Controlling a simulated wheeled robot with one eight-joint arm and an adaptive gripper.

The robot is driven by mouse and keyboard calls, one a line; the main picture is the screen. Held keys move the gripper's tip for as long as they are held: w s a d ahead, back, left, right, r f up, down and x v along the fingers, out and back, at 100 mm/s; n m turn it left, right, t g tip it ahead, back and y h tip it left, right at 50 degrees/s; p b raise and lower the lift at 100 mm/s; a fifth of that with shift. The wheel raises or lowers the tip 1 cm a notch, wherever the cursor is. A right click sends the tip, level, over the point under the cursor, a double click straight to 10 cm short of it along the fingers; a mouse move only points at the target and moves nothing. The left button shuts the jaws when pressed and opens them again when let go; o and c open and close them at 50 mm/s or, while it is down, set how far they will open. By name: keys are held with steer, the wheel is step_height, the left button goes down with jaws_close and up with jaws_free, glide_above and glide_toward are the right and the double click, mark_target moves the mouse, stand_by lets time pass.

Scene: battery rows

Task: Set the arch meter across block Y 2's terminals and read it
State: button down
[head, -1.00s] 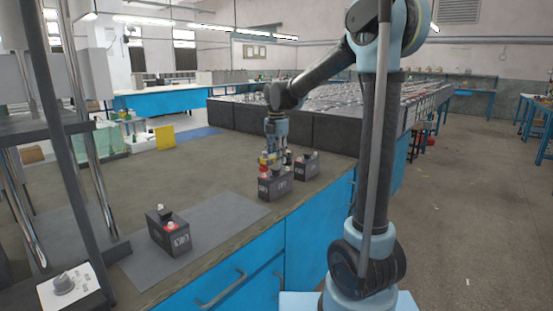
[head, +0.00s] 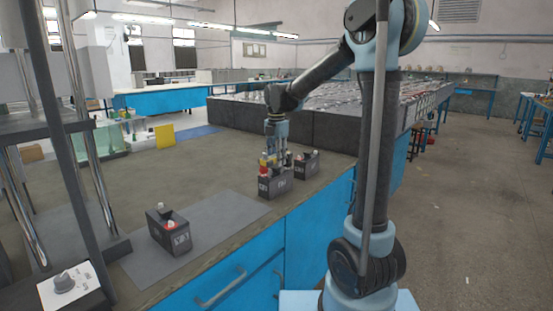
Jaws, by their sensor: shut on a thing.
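My gripper (head: 277,155) points down over the middle dark battery block (head: 276,186) near the bench's front edge. It is shut on a small piece with red and yellow parts (head: 263,167), which seems to be the arch meter. The meter is just above or on the block's top; I cannot tell whether it touches both terminals. The fingers and meter partly hide that top. Another dark block (head: 306,165) stands just right. A third block (head: 169,237) stands at front left, with a red terminal. The labels and any meter reading are too small to read.
The third block stands on a grey mat (head: 215,219). Metal posts and a stand (head: 75,160) rise at the left, with a knob box (head: 67,285) in front. A yellow panel (head: 164,137) stands farther back. The bench middle (head: 200,168) is clear.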

steer(key=shift+f, duration=0.55)
steer(key=c, duration=1.1)
jaws_free()
steer(key=shift+o, duration=0.2)
step_height(320, 180, up, 12)
